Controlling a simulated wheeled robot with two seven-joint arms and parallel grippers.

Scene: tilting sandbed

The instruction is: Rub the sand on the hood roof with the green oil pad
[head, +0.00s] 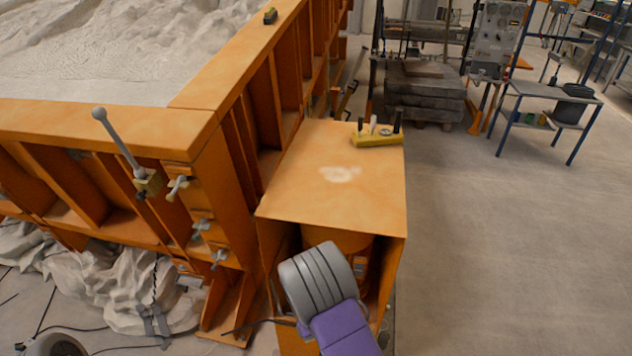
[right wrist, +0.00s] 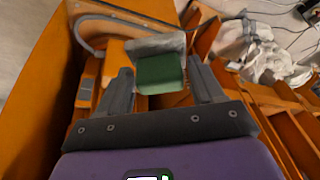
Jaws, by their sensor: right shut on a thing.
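The hood (head: 290,190) is an orange box at the corner of the sandbed, with an open front. A pale patch of sand (head: 340,174) lies near the middle of its flat roof. In the right wrist view, the green oil pad (right wrist: 160,74), with a greyish block against its far side, is between the fingers of my right gripper (right wrist: 163,88), which is shut on it. In the head view, my right arm's grey and purple end is in front of the hood's opening, below the roof edge; the fingers and pad are hidden there.
A yellow holder with dark and pale pegs (head: 377,138) stands on the roof's far right corner. A lever with a ball end (head: 120,143) and several wing clamps are on the sandbed's orange frame (head: 100,112). Open floor (head: 500,240) lies to the right.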

